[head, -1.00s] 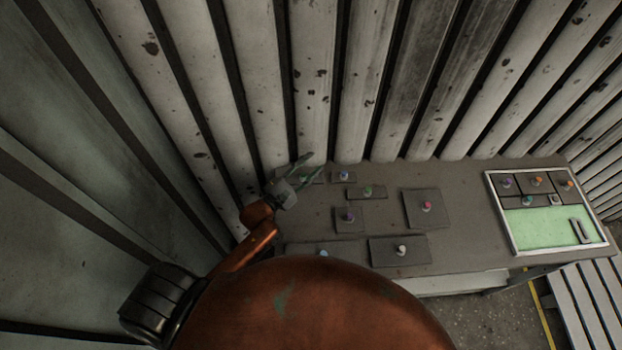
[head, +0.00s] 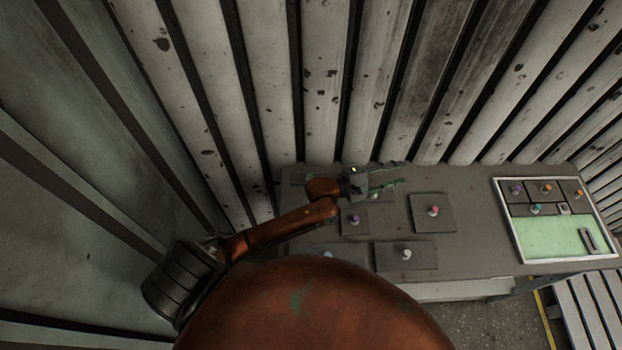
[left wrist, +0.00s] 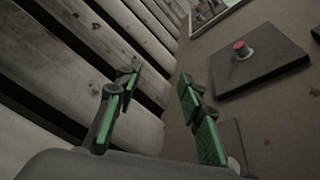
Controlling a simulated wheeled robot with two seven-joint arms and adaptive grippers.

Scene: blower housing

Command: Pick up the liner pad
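I cannot tell which piece is the liner pad. Several flat dark plates with coloured knobs lie on the table. One has a pink-red knob (head: 432,226), one a white knob (head: 407,268), one a purple knob (head: 354,231). My left gripper (head: 403,174) is open and empty, over the back of the table, left of and behind the red-knobbed plate. In the left wrist view its green-padded fingers (left wrist: 160,77) are spread apart, with the red-knobbed plate (left wrist: 262,75) beyond them to the right. My arm hides some plates at the back. My right gripper is not in view.
The grey table (head: 480,240) stands against a slatted wall (head: 330,80). A white-rimmed tray (head: 508,225) at its right end holds knobbed dark pieces and a green area. A slatted pallet (head: 585,300) is on the floor at the right.

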